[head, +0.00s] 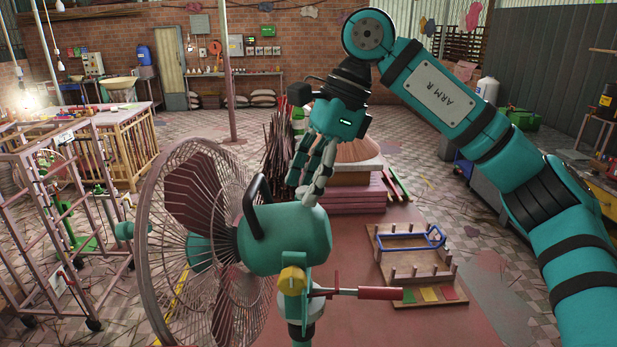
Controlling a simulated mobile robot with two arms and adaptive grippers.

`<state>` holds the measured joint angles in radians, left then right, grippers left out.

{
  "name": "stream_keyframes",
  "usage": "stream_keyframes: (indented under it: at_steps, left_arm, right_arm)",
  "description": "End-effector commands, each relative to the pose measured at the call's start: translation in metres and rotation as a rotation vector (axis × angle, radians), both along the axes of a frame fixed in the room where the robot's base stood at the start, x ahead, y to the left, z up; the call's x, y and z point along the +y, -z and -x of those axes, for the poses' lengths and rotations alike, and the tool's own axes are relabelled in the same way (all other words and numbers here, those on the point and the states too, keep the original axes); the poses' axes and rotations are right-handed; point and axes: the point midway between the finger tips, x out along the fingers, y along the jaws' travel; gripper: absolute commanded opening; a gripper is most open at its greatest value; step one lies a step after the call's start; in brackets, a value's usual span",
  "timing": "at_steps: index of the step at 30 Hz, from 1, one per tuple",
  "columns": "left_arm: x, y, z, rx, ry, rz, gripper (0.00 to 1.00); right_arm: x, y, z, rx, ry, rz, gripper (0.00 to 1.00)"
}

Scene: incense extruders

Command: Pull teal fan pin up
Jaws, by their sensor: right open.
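A large pedestal fan stands in the foreground of the head view, with a wire cage (185,290) and a rounded teal motor housing (290,243). A black loop handle rises from the housing's cage side. My right gripper (304,190) points down just above the top of the housing, with its grey fingers apart and nothing seen between them. A small pale knob at the housing top, close under the fingertips, may be the fan pin; the fingers partly cover it, and I cannot tell whether they touch it. My left gripper is out of view.
A yellow clamp (293,280) and a red-handled lever (366,293) stick out below the housing. A wooden pegged rack (413,264) lies on the red floor to the right. A metal rack trolley (50,225) stands at left. Pink stacked boards (350,192) lie behind.

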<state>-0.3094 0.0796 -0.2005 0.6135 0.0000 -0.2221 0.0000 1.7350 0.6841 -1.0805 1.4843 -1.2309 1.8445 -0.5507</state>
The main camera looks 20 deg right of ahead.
Motion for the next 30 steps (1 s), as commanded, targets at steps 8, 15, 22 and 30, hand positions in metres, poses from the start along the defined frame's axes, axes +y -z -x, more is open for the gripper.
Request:
stream_keyframes:
  at_steps: [8, 15, 22, 30]
  left_arm:
    - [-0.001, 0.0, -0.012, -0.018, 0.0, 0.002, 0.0]
    - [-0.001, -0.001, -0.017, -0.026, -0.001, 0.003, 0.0]
    - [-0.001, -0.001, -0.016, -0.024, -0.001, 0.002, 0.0]
    - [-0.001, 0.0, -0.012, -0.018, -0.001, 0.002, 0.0]
  right_arm:
    - [0.0, 0.0, 0.0, 0.001, 0.0, 0.0, 0.27]
    - [0.0, 0.0, 0.0, 0.0, 0.0, 0.001, 0.0]
    - [0.0, 0.0, 0.0, 0.0, 0.0, 0.001, 0.0]
    - [0.005, -0.018, -0.002, 0.0, -0.002, 0.001, 0.0]
